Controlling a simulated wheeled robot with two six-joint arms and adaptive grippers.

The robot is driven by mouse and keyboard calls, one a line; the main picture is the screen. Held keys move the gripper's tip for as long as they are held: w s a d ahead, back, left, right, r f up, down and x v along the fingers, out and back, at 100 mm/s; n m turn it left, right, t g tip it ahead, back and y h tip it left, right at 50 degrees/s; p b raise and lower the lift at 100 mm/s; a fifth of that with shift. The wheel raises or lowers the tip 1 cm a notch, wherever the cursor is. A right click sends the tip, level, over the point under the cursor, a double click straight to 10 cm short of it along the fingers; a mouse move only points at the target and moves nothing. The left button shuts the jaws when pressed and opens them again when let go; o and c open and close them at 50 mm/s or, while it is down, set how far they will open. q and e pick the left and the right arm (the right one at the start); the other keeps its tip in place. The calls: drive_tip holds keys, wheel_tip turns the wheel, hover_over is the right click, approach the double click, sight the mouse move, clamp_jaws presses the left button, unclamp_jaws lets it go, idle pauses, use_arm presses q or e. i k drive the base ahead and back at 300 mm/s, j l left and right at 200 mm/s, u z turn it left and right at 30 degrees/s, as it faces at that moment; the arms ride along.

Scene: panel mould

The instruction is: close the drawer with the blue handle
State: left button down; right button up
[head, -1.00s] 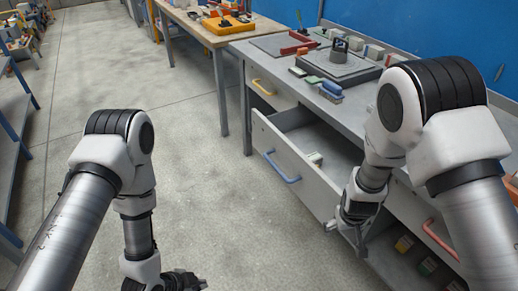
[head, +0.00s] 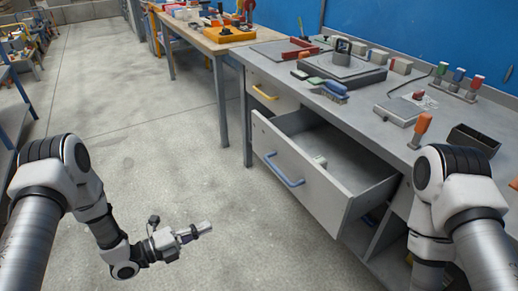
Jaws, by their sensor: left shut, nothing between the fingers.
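The drawer with the blue handle (head: 284,169) stands pulled out from the grey workbench. Its grey front panel (head: 322,196) faces the lower left, and a small pale object (head: 320,161) lies inside it. My left gripper (head: 204,229) is shut and empty, over the open floor to the left of the drawer front and apart from it, pointing right. My right arm is at the lower right, in front of the bench; its gripper is out of the picture.
A drawer with a yellow handle (head: 264,92) sits shut behind the open one. The bench top (head: 386,88) holds a panel mould (head: 343,66), brushes (head: 330,91), an orange-handled tool (head: 420,130) and a dark tray (head: 473,139). The concrete floor (head: 150,140) to the left is clear.

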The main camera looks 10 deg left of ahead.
sight(355, 181)
drive_tip(key=i, duration=0.9)
